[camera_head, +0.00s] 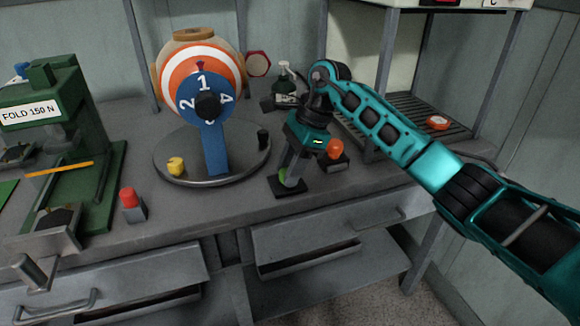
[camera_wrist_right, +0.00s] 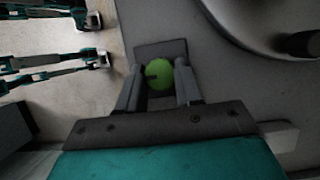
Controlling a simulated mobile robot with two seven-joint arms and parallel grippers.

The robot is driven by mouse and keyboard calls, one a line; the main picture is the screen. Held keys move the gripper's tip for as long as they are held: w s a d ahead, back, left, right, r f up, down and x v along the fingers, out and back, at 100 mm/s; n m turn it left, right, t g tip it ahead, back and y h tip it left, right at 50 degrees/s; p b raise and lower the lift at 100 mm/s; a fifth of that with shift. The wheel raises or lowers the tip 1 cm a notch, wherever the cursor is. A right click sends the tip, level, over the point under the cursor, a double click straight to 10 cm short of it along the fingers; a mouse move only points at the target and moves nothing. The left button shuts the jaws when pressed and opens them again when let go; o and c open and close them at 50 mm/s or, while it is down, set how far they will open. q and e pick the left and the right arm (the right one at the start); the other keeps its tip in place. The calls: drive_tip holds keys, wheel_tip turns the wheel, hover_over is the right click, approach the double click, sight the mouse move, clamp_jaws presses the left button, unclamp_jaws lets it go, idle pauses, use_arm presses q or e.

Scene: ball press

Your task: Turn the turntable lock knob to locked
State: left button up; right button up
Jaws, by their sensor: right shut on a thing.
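The green lock knob (camera_head: 284,175) sits on a small dark square base on the bench, just right of the round turntable (camera_head: 163,178). My right gripper (camera_head: 291,181) reaches down over it and is shut on it. The right wrist view shows the green knob (camera_wrist_right: 160,74) between the two grey fingers, with a dark mark on its left part. The fingers hide much of the knob in the head view. Which setting the mark points to cannot be read. My left gripper is not in view.
On the turntable stand a blue stand with a numbered dial (camera_head: 206,105), a red-and-white disc, a yellow piece (camera_head: 176,166) and a black peg (camera_head: 263,139). An orange-topped button (camera_head: 336,150) is close right of my gripper. A green press (camera_head: 60,140) stands left.

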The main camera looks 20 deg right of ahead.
drive_tip(key=shift+m, duration=0.3)
drive_tip(key=m+p, duration=0.1)
drive_tip(key=m+t, duration=0.1)
drive_tip(key=m, duration=0.1)
drive_tip(key=shift+s+r+t+p, duration=0.1)
drive_tip(key=shift+s+t+p, duration=0.05)
drive_tip(key=shift+t+p, duration=0.2)
drive_tip(key=m+t+p, duration=0.1)
drive_tip(key=m, duration=0.2)
drive_tip(key=m+h, duration=0.1)
drive_tip(key=m, duration=0.1)
drive_tip(key=shift+s+a+m+t+p, duration=0.1)
drive_tip(key=shift+m+t+p, duration=0.25)
drive_tip(key=shift+m, duration=0.05)
drive_tip(key=m+h, duration=0.1)
drive_tip(key=m, duration=0.1)
drive_tip(key=shift+m+t, duration=0.3)
drive_tip(key=m, duration=0.2)
drive_tip(key=m+h, duration=0.1)
drive_tip(key=m, duration=0.1)
drive_tip(key=shift+a+t+h, duration=0.15)
drive_tip(key=shift+t+h, duration=0.15)
drive_tip(key=shift+m, duration=0.5)
drive_tip(key=shift+m+h, duration=0.3)
